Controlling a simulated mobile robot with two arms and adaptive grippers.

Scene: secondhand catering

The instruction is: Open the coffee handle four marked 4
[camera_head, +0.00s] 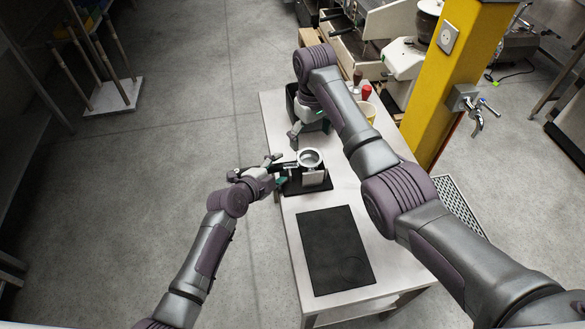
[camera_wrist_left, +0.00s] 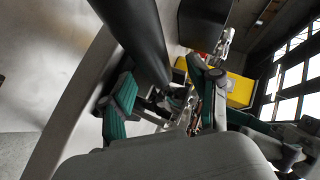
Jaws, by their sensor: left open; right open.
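A metal portafilter basket (camera_head: 311,158) sits in a black stand on the white table, with its dark handle pointing left toward my left gripper. No number 4 can be read on it. My left gripper (camera_head: 276,172) is at the left table edge, beside the handle end. In the left wrist view its green-padded fingers (camera_wrist_left: 158,92) are apart, and a thick black bar, seemingly the handle (camera_wrist_left: 135,35), passes close by them; I cannot tell whether they touch. My right gripper (camera_head: 304,128) is open above the table, behind the portafilter, near a black box.
The black box (camera_head: 292,100) stands at the table's back. A cup (camera_head: 367,111) and tampers (camera_head: 366,92) are behind my right arm. A black mat (camera_head: 335,250) lies at the table's front. A yellow post (camera_head: 455,75) rises at the right.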

